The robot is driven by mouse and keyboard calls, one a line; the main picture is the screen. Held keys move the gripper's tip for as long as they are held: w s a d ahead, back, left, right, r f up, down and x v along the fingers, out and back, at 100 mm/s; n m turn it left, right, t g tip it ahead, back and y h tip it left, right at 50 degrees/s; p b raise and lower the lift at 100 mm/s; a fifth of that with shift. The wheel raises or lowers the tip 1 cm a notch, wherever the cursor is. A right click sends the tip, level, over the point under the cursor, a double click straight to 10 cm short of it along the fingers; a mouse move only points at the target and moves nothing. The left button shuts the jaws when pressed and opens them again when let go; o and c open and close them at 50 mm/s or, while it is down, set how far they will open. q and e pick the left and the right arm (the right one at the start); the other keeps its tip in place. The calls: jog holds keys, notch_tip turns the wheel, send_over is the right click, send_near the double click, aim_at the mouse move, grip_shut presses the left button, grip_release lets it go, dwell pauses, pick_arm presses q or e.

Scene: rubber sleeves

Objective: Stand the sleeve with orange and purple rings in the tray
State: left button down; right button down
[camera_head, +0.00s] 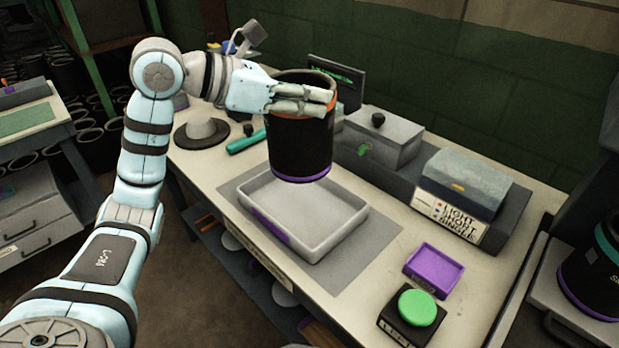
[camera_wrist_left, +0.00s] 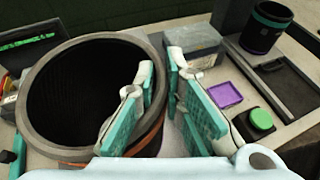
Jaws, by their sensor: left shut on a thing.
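The black sleeve (camera_head: 300,150) has an orange ring near its top and a purple ring at its bottom. It hangs roughly upright above the far part of the grey tray (camera_head: 335,210), apart from the tray floor as far as I can tell. My left gripper (camera_head: 318,99) is shut on the sleeve's upper wall. In the left wrist view the wide open mouth of the sleeve (camera_wrist_left: 75,85) faces up, and the wall runs between the gripper's teal-padded fingers (camera_wrist_left: 166,80). The tray looks empty and has a purple mark on its near side. My right gripper is not in view.
A second black sleeve (camera_head: 597,265), with teal and purple rings, stands at the right. A purple dish (camera_head: 433,270) and a green button (camera_head: 421,307) lie right of the tray. Grey boxes (camera_head: 378,140) and a labelled box (camera_head: 463,190) line the back.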

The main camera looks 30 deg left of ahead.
aim_at(302, 163)
pick_arm(q)
jog(key=f+b, duration=0.1)
jog(key=f, duration=0.5)
jog(key=f+b, duration=0.1)
jog(key=f, duration=0.2)
jog(key=shift+w+f+b, duration=0.25)
jog(key=shift+w+b, duration=0.05)
notch_tip(302, 163, down, 4)
jog(key=shift+s+r+b, duration=0.15)
jog(key=shift+r+b, duration=0.1)
jog(key=shift+b, duration=0.4)
jog(key=shift+f, duration=0.15)
jog(key=c, duration=1.7)
grip_release()
jog(key=shift+o, duration=0.2)
